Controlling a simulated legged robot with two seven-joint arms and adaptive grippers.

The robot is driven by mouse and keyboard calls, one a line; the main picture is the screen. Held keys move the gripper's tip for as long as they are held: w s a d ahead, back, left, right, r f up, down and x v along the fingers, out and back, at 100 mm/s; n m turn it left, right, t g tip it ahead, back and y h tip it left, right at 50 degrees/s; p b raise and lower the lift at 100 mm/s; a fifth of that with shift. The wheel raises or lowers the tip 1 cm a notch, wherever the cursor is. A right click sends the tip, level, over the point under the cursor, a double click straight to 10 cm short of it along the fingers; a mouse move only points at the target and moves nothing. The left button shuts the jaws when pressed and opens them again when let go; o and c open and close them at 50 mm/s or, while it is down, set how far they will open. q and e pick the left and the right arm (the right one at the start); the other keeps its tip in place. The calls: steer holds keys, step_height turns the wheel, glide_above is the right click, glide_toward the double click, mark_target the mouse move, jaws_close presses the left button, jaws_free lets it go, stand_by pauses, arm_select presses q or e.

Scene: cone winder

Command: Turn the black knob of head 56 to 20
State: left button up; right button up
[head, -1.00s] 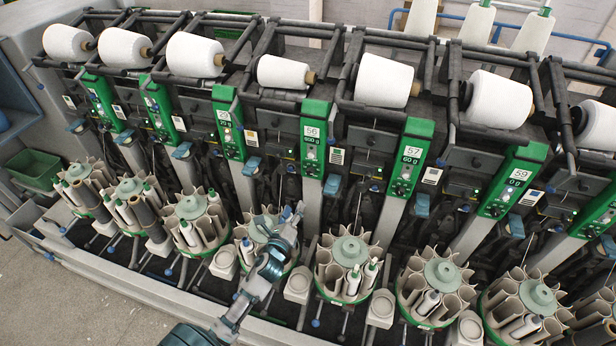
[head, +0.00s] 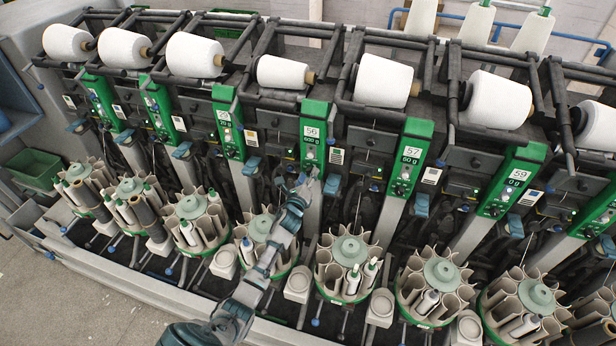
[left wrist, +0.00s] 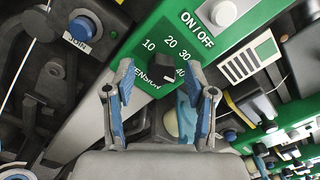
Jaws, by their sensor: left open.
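The green panel of head 56 (head: 312,132) stands in the middle of the head view. My left gripper (head: 304,181) is at the lower end of this panel. In the left wrist view, the black knob (left wrist: 167,68) sits on a green dial face marked 10, 20, 30 and 40, with lettering below it that reads like TENSION. The open left gripper (left wrist: 162,80) has one blue-padded finger on each side of the knob, with clear gaps. It holds nothing. The exact setting of the knob's pointer is hard to tell. My right gripper is not in view.
An ON/OFF white button (left wrist: 222,13) is above right of the dial. A blue button (left wrist: 80,28) is on a dark housing to the left. Neighbouring head 57 (head: 410,157) stands to the right. A round magazine of tubes (head: 347,252) stands below.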

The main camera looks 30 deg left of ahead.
arm_select(q)
jaws_close()
